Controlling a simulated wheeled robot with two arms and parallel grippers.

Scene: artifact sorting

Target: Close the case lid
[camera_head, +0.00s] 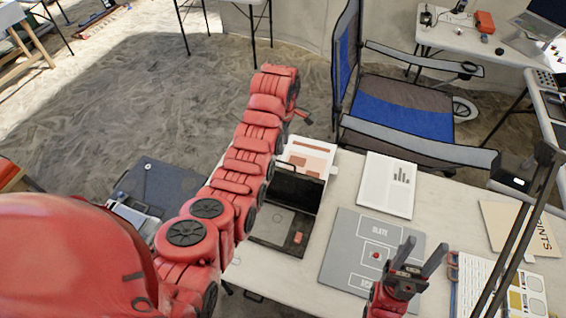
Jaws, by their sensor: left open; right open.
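A dark case (262,238) stands open on the table, partly hidden behind my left arm. Its lid (297,187) is raised at the far side. A grey flat panel and a small orange-red piece (298,238) show inside the case. My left arm reaches over the left part of the case and past its far side. My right gripper (424,248) is open and empty, over the right edge of a grey sorting mat, well right of the case.
The grey mat (345,245) lies right of the case, with a small red piece (376,255) on it. A white printed sheet (386,185) lies behind it. Orange-marked paper (308,155) lies behind the lid. A folding chair (400,115) stands beyond the table.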

